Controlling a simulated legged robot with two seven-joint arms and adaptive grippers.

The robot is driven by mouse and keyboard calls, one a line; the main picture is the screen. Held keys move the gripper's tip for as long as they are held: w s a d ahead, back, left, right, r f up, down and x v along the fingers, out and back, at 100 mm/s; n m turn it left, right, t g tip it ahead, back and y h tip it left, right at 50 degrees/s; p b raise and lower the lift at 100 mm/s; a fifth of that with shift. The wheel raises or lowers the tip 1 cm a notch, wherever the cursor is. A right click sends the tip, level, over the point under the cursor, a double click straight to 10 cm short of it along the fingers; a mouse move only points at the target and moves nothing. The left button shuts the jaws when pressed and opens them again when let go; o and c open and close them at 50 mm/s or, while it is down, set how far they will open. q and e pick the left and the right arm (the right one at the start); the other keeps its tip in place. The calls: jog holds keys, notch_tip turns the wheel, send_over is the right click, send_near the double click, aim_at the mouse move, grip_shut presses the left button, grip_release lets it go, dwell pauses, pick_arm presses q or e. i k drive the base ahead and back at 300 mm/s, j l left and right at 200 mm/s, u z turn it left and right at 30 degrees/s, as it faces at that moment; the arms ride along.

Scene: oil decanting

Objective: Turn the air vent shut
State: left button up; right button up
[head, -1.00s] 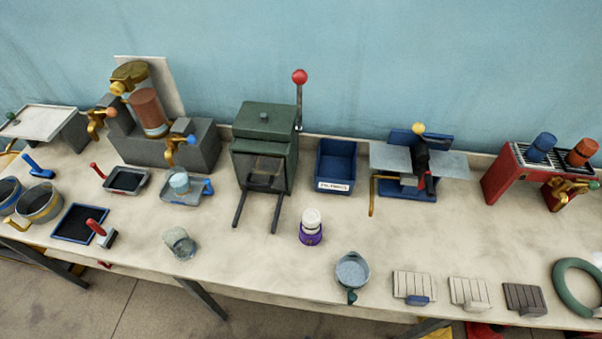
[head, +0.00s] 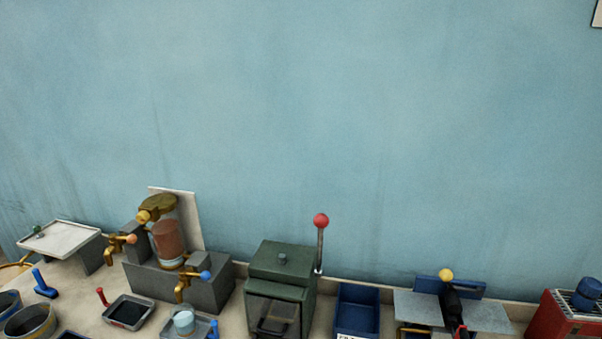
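A glass vessel (head: 166,241) with reddish-brown liquid above a paler layer stands on a grey block stand (head: 205,290) at the left. It has a brass lid (head: 158,204) with a yellow knob (head: 143,216) on its left side, which may be the air vent; I cannot tell whether it is open or shut. A brass tap with an orange knob (head: 131,239) is left of the vessel, and one with a blue knob (head: 206,275) is at the front right. Neither of my grippers is in view.
A green box (head: 281,262) with a red-knobbed lever (head: 321,221) stands right of the stand. A blue bin (head: 358,308) is beyond it. A white tray (head: 60,237) is at far left. Small trays (head: 129,312) sit in front.

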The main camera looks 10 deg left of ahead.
aim_at(143, 217)
jog(key=u, duration=1.3)
